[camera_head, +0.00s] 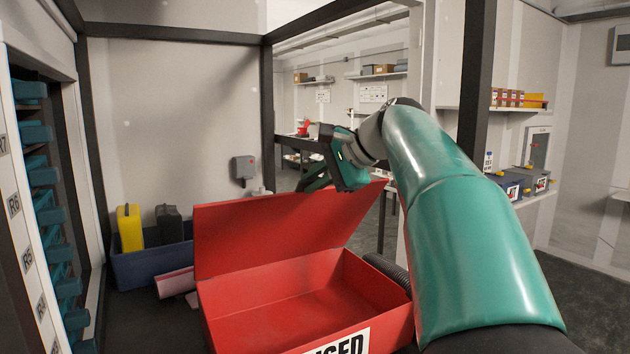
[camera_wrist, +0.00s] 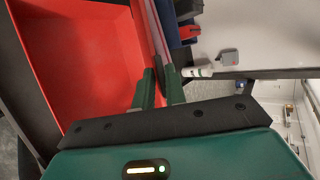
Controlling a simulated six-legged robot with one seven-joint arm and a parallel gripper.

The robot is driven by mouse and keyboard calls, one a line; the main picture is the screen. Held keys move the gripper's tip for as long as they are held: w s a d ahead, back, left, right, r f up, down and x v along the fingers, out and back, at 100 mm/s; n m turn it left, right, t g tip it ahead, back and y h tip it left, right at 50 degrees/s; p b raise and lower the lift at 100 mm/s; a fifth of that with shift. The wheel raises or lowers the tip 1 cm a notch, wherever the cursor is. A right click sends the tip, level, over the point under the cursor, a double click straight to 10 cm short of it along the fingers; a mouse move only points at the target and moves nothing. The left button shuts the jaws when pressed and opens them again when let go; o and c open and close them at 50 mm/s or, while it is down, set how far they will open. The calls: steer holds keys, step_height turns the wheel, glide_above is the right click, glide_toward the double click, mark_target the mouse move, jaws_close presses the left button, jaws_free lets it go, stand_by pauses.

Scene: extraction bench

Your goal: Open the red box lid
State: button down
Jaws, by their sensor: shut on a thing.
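The red box (camera_head: 335,306) stands on the bench at the bottom of the head view, open, with bare red inside and a white label on its front. Its red lid (camera_head: 280,235) is raised on the far left side, leaning back a little from upright. My gripper (camera_head: 322,182) is at the lid's upper edge, near its right end. In the wrist view my two green fingers (camera_wrist: 161,80) are shut on the lid, which shows edge-on. The box's red interior (camera_wrist: 75,55) lies left of them. The exact contact is partly hidden.
A dark blue bin (camera_head: 150,266) with a yellow container (camera_head: 130,228) and a black container (camera_head: 169,224) stands behind left. A pink piece (camera_head: 176,283) lies near the lid. A rack of teal trays (camera_head: 40,175) is at far left. A dark post (camera_head: 476,80) rises at right.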

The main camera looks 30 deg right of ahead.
steer(key=c, duration=1.6)
jaws_free()
steer(key=shift+o, duration=0.2)
steer(key=shift+r, duration=0.1)
steer(key=s+d+r, duration=0.6)
steer(key=s+r, duration=0.2)
steer(key=r, duration=0.3)
steer(key=shift+s+r, duration=0.3)
steer(key=shift+r, duration=0.1)
steer(key=s+d+r, duration=0.1)
steer(key=s+d, duration=0.2)
steer(key=s, duration=0.4)
steer(key=s+d+r, duration=0.2)
steer(key=s+d, duration=0.2)
steer(key=s, duration=0.3)
steer(key=shift+s, duration=0.25)
steer(key=shift+c, duration=0.4)
